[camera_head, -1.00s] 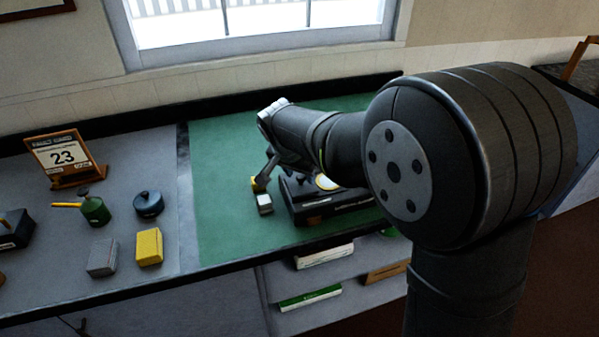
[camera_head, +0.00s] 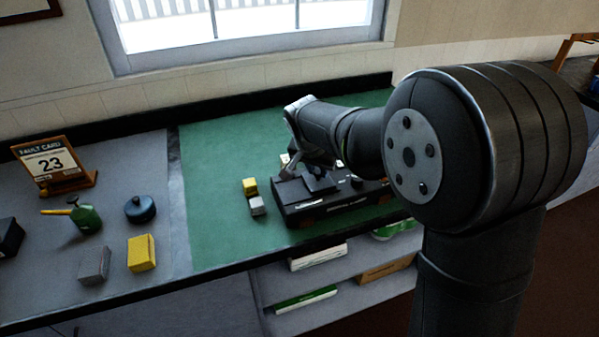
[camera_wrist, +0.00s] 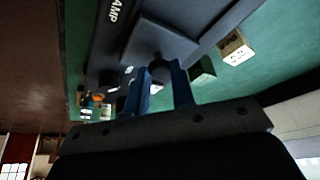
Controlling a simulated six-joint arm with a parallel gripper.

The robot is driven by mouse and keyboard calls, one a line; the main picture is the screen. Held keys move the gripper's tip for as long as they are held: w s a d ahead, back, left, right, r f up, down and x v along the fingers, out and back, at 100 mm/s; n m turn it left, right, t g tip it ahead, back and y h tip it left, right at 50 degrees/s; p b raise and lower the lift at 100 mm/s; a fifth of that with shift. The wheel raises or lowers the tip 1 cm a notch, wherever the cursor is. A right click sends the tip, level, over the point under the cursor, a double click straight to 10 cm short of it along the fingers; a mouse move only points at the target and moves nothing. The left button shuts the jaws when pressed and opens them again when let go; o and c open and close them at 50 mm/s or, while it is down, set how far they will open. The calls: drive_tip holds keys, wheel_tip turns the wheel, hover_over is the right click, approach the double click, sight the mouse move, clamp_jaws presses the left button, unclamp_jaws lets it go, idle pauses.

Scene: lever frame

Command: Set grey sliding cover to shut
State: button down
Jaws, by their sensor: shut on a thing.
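A black box-like device (camera_head: 335,207) stands on the green mat in the head view. Its grey sliding cover (camera_head: 319,182) is a flat square plate on the top. In the wrist view the cover (camera_wrist: 150,42) fills the upper middle, with a dark round knob (camera_wrist: 158,68) at its edge nearest me. My gripper (camera_wrist: 161,73) has its two blue fingers on either side of the knob and is shut on it. In the head view my gripper (camera_head: 300,166) is at the device's back left, its fingertips mostly hidden. Whatever lies under the plate is hidden.
A yellow block (camera_head: 250,186) and a pale grey block (camera_head: 257,205) stand just left of the device. The mat's left part is clear.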

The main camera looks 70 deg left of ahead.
drive_tip(key=shift+w, duration=0.6)
drive_tip(key=c, duration=1.2)
unclamp_jaws()
drive_tip(key=shift+r, duration=0.1)
drive_tip(key=v, duration=1.7)
drive_tip(key=shift+r, duration=0.15)
drive_tip(key=x, duration=1.7)
drive_tip(key=shift+s+f, duration=0.1)
drive_tip(key=shift+f, duration=0.2)
drive_tip(key=shift+s, duration=0.1)
